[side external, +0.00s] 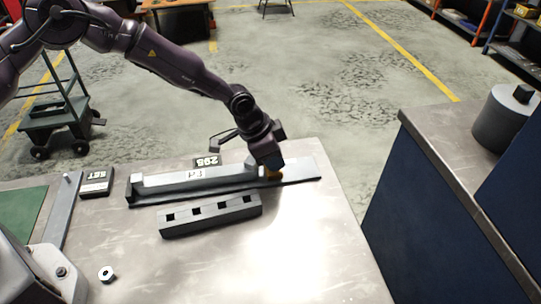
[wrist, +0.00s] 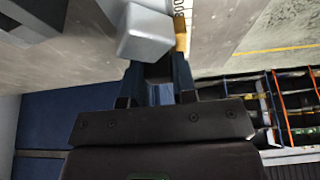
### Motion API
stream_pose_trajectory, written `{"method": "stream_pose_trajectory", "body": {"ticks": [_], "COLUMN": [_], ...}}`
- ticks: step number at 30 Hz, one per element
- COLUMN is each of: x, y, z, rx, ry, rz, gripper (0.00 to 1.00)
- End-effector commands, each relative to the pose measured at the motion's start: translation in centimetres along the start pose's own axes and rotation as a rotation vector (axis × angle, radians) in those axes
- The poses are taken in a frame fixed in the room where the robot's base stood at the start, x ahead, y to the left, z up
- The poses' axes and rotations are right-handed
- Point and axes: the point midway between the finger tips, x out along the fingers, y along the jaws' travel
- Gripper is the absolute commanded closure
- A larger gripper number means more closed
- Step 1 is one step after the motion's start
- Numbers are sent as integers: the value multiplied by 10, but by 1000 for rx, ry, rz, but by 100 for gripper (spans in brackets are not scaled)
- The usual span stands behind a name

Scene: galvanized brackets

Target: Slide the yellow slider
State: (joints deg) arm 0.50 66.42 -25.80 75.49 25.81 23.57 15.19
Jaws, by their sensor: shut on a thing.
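The yellow slider (side external: 275,175) sits low on a dark rail base (side external: 305,181), near its right end. A long grey bar (side external: 225,175) with a paper label runs along the same base, to the left of the slider. My gripper (side external: 268,165) reaches down from above and is shut on the slider, hiding most of it. In the wrist view, the yellow slider (wrist: 180,33) shows as a narrow strip beyond the right fingertip. The bar's grey end (wrist: 145,35) overlaps the fingertips, so the contact itself is hidden. A printed scale (wrist: 179,8) runs beside it.
A dark block with several square holes (side external: 211,216) lies in front of the rail. A "295" counter block (side external: 207,161) stands behind it. A "SET" block (side external: 96,182) and a nut (side external: 106,273) are at left. The bench's front right is clear.

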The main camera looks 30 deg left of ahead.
Motion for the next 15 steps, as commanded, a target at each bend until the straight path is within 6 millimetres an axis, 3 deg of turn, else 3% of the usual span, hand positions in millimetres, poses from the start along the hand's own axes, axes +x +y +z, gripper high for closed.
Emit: {"method": "stream_pose_trajectory", "body": {"ticks": [15], "x": [29], "y": [-2], "z": [-64], "rx": [-1], "ry": [-1], "rz": [-4], "gripper": [100]}}
